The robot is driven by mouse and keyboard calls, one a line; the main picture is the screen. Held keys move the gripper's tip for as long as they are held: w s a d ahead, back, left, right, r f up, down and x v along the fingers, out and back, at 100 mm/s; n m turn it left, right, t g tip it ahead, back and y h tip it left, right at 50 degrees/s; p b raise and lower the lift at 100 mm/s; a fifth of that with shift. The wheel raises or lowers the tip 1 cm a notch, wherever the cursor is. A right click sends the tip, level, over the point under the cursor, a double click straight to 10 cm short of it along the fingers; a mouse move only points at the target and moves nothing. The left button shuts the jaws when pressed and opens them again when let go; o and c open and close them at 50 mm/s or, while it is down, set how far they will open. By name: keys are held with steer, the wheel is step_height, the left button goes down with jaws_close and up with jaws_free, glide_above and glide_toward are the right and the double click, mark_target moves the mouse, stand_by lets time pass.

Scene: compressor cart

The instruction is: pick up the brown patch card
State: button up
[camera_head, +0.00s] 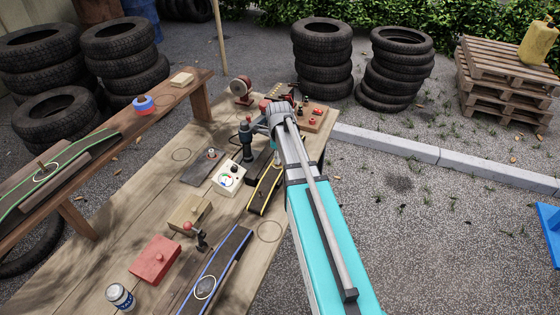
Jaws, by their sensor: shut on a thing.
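My gripper (247,150) points down over the far part of the wooden table, below my grey wrist. It is small and dark in this view. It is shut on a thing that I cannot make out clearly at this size. I cannot pick out the brown patch card for certain anywhere in view. My wrist and forearm hide part of the table behind and to the right of the gripper.
Near the gripper are a cream gauge box (228,178), a yellow-edged dark strip (265,190) and a board with red knobs (313,117). Closer stand a tan block (188,212), a red box (155,260), a can (120,297) and a blue-edged strip (218,268). A bench (90,215) stands left.

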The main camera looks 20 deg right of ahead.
steer(key=shift+c, duration=0.3)
steer(key=shift+r, duration=0.1)
step_height(320, 180, up, 3)
steer(key=p, duration=0.3)
steer(key=s+a+r+p, duration=0.2)
steer(key=s+r+p, duration=0.7)
steer(key=s, duration=0.4)
steer(key=shift+s+a+r+p, duration=0.35)
steer(key=shift+a+r+p, duration=0.05)
steer(key=shift+p, duration=0.1)
steer(key=shift+r, duration=0.1)
step_height(320, 180, up, 8)
steer(key=p, duration=0.8)
stand_by(1.1)
